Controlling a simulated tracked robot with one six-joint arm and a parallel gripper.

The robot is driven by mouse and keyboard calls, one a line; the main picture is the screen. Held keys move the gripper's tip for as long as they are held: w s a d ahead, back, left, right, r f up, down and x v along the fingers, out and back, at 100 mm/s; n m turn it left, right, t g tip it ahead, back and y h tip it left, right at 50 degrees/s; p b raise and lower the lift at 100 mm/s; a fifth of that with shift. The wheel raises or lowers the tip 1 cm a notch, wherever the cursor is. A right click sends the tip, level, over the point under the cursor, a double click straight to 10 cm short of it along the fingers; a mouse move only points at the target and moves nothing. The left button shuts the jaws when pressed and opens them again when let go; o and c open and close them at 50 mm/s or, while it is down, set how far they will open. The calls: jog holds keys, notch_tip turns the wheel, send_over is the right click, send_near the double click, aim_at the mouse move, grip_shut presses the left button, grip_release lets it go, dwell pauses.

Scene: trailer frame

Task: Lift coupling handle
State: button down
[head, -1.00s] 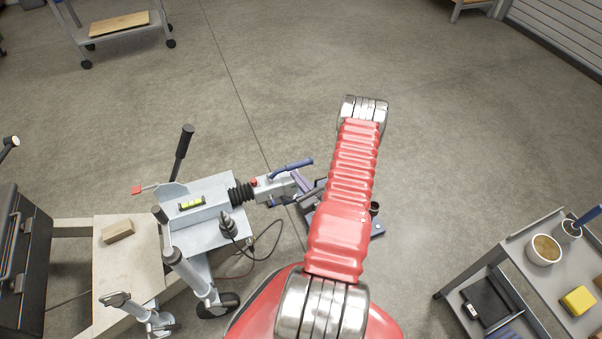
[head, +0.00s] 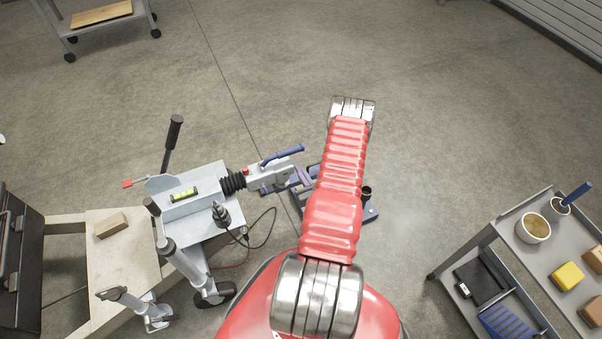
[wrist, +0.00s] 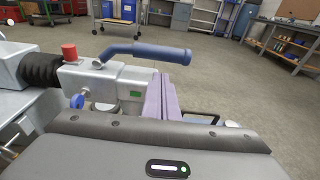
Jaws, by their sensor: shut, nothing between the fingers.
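The coupling handle (head: 282,155) is a blue lever on top of the silver coupling head (head: 268,174). In the wrist view the handle (wrist: 148,52) lies roughly level, its thick blue grip pointing right. My gripper (wrist: 166,82) shows there as two lavender fingers pressed together, with nothing between them. They stand just below the grip, near the front end of the coupling head (wrist: 105,80). Whether they touch the handle or coupling, I cannot tell. In the head view my fingers (head: 304,175) show beside the coupling's end, and my red arm hides part of that area.
The drawbar (head: 200,205) with black bellows (head: 233,182), spirit level (head: 184,194) and upright black lever (head: 171,145) is left of the coupling. A cart (head: 490,240) with cups and blocks stands at right. The floor beyond the coupling is clear.

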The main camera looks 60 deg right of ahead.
aim_at(282, 157)
jog(key=x, duration=0.7)
jog(key=shift+w, duration=0.2)
jog(key=shift+s+r, duration=0.1)
